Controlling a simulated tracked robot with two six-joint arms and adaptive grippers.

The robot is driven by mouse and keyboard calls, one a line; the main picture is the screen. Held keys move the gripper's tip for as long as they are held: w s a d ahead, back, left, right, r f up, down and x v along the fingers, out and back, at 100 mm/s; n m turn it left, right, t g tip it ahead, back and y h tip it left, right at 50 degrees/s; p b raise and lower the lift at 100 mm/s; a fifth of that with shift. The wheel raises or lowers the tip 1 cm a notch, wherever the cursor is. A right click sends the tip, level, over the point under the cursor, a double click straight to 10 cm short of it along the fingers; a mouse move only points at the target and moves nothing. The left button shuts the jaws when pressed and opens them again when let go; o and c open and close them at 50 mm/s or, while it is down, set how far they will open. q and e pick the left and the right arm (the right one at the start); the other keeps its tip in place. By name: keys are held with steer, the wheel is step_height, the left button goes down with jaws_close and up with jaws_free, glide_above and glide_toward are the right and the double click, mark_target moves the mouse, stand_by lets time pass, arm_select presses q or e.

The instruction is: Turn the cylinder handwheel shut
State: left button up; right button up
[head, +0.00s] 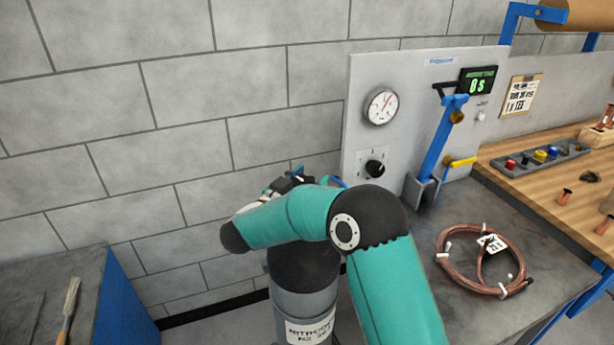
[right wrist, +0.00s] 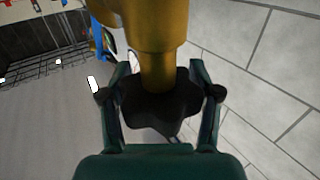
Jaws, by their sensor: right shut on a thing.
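The gas cylinder (head: 305,290) stands upright on the floor by the wall, with a dark shoulder, a grey body and a label reading like "NITROGEN". In the head view my right arm passes over its top and hides the handwheel and valve. In the right wrist view the black lobed handwheel (right wrist: 160,108) sits under a brass valve body (right wrist: 152,35). My right gripper (right wrist: 161,93) has one finger on each side of the handwheel and is shut on it. In the head view my right gripper (head: 283,184) is mostly hidden behind my arm. My left gripper is not in view.
A grey panel with a round gauge (head: 381,106), a black knob (head: 375,168) and a blue lever post (head: 440,140) stands right of the cylinder. A copper coil (head: 447,273) lies on the grey bench. A brush (head: 69,310) lies on the left bench.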

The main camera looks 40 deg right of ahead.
steer(key=shift+s+m+g+h+p, duration=0.25)
steer(key=shift+m+g+p, duration=0.15)
steer(key=shift+m+g, duration=0.7)
steer(key=shift+s+m+g+h+p, duration=0.1)
steer(key=shift+m+g+h+p, duration=0.35)
steer(key=shift+g, duration=1.15)
steer(key=shift+m, duration=0.25)
steer(key=o, duration=1)
steer(key=a, duration=1.2)
